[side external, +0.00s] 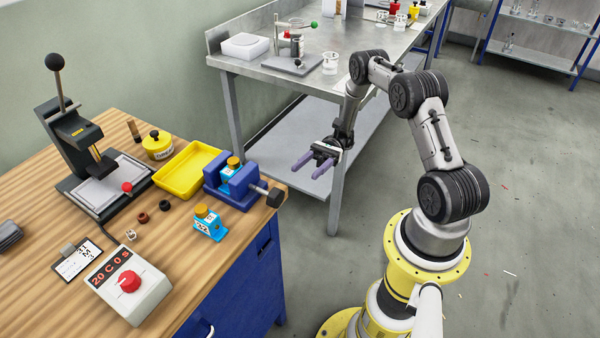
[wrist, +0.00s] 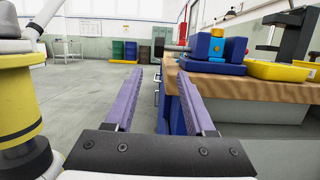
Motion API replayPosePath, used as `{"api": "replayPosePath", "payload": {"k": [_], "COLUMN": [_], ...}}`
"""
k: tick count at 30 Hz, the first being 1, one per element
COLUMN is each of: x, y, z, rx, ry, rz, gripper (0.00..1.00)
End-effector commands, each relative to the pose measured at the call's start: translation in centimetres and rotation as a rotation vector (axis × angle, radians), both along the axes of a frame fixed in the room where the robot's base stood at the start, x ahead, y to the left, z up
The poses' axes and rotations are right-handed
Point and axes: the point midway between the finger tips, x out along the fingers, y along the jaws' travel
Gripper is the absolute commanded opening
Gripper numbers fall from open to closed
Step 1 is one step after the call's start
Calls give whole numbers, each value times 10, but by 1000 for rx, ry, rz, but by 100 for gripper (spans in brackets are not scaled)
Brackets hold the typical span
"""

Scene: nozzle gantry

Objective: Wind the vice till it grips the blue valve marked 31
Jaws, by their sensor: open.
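The blue vice (side external: 238,192) stands at the right edge of the wooden bench, its dark handle (side external: 274,196) sticking out past the edge. A blue valve with an orange cap (side external: 232,163) sits between the jaws; I cannot tell how tightly they close on it. A second blue valve (side external: 209,224) with an orange cap stands on the bench in front. I cannot read either number surely. My gripper (side external: 305,170) is open and empty, in the air right of the vice and apart from it. In the wrist view the vice (wrist: 213,67) is right of my purple fingers (wrist: 160,72).
A yellow tray (side external: 190,170), a press (side external: 75,145), a yellow pot (side external: 157,145) and a control box with a red knob (side external: 130,284) are on the bench. A steel table (side external: 335,85) stands behind. The space between bench and my base is clear.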

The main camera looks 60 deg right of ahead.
Motion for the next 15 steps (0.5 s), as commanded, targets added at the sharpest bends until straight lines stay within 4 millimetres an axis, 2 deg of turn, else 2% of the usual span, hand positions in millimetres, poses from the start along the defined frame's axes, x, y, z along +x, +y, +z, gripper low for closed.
{"api": "replayPosePath", "payload": {"k": [2,9,15], "x": [-2,-4,-5], "y": [9,35,43], "z": [0,34,54], "rx": [-38,-199,-238], "ry": [21,15,-14], "rz": [-12,-25,-17], "gripper": [55,55,55]}}
